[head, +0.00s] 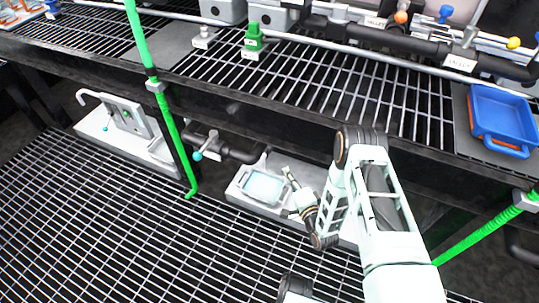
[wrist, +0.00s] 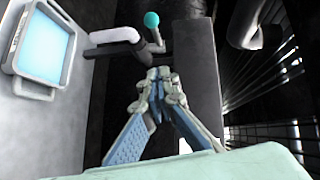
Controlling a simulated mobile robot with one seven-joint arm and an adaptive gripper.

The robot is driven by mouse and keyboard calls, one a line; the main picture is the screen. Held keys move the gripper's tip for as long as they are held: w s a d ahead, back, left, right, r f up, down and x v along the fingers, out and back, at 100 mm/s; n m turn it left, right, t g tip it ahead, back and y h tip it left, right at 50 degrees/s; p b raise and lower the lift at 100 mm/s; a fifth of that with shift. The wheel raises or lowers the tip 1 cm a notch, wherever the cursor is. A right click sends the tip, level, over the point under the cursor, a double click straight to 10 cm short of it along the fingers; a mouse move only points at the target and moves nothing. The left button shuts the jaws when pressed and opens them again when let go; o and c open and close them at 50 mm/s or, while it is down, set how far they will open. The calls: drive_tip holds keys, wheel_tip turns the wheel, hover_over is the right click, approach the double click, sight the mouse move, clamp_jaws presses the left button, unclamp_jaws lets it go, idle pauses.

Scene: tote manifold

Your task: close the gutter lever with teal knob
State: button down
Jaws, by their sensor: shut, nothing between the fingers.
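A lever with a teal knob (head: 198,156) stands on a dark pipe (head: 240,150) under the bench, left of a panel with a pale screen (head: 262,187). In the wrist view the teal knob (wrist: 151,19) is at the top middle, on a short stem at the end of a grey pipe (wrist: 115,36). My gripper (wrist: 160,78) is shut and empty, its tips just below the lever in that picture; I cannot tell whether they touch it. In the head view my gripper (head: 288,171) is beside the screen, to the right of the lever.
A white unit (head: 125,120) with more teal knobs stands further left. A green pipe (head: 165,110) runs down between it and the lever. The bench edge (head: 260,112) overhangs the lever. The grating floor (head: 130,230) is clear.

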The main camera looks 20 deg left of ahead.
drive_tip(key=shift+w, duration=0.1)
drive_tip(key=s+a+b+x, duration=0.1)
drive_tip(key=b+x, duration=0.3)
drive_tip(key=x, duration=0.8)
drive_tip(key=shift+s+a+f+b, duration=0.15)
drive_tip(key=shift+a+f+b, duration=0.15)
drive_tip(key=shift+a, duration=0.45)
drive_tip(key=shift+s, duration=0.1)
